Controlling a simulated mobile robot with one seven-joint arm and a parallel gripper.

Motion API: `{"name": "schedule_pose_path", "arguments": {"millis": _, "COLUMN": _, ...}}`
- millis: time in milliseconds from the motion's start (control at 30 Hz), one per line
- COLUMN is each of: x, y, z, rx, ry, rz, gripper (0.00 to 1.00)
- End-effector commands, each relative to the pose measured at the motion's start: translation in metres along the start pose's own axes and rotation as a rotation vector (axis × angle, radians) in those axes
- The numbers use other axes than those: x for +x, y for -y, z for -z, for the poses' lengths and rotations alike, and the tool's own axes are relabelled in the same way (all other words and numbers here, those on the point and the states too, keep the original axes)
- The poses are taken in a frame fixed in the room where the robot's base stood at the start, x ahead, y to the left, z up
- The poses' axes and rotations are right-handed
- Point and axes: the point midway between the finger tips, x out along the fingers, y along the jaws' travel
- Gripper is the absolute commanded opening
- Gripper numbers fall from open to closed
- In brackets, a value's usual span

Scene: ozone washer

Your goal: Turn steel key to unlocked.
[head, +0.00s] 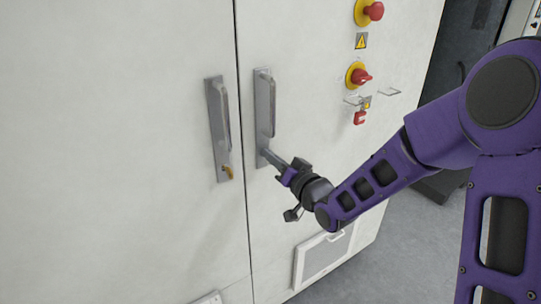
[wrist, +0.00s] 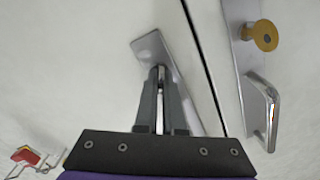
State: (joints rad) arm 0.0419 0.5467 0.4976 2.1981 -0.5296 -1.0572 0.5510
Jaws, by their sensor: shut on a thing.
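My gripper (head: 266,155) reaches the lower end of the right door's handle plate (head: 263,90). In the wrist view, its two fingers (wrist: 160,74) close on a thin shiny metal piece, the steel key (wrist: 160,112), at the plate's end. The fingers hide most of the key, and its turn angle cannot be read. In the head view the key is hidden behind the fingers.
The left door's handle plate (head: 214,110) carries a brass key (head: 228,173), close beside my gripper in the wrist view (wrist: 265,35). A vent panel (head: 322,258) is below.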

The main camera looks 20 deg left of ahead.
Motion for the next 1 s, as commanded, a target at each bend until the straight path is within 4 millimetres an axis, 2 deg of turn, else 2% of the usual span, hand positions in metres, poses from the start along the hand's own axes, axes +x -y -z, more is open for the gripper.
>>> {"name": "schedule_pose_path", "arguments": {"millis": 700, "x": 0.0003, "y": -0.003, "z": 0.002, "rx": 0.676, "ry": -0.004, "rz": 0.0, "gripper": 0.0}}
{"name": "schedule_pose_path", "arguments": {"millis": 1000, "x": 0.0005, "y": -0.0039, "z": 0.0005, "rx": 0.896, "ry": -0.004, "rz": 0.002, "gripper": 0.0}}
